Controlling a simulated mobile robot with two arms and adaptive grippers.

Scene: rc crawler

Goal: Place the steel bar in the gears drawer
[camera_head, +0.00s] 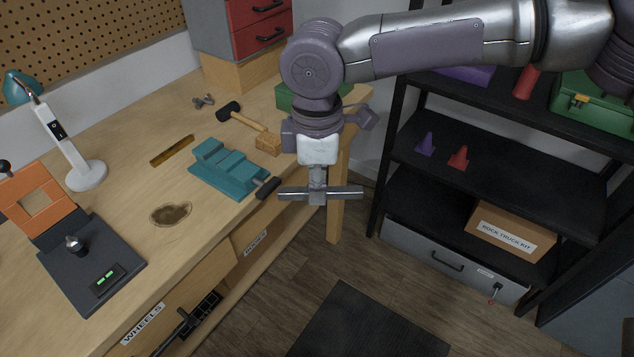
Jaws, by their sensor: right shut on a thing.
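My right gripper (318,194) hangs down from the arm that comes in from the right and is shut on the steel bar (345,193). The bar is grey, thin and about level, with an end sticking out on each side of the fingers. It is held in front of the bench's right end. Two drawer fronts show under the bench top. The nearer has a WHEELS label (143,324); the farther has a small label (256,242) too small to read surely. I cannot tell which is the gears drawer. My left gripper is not in view.
On the wooden bench (215,232) are a teal vise (228,172), a mallet (250,126), a lamp (63,140) and a dark device (92,262). A black shelf rack (500,150) stands at right. A dark mat (365,325) lies on the open floor.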

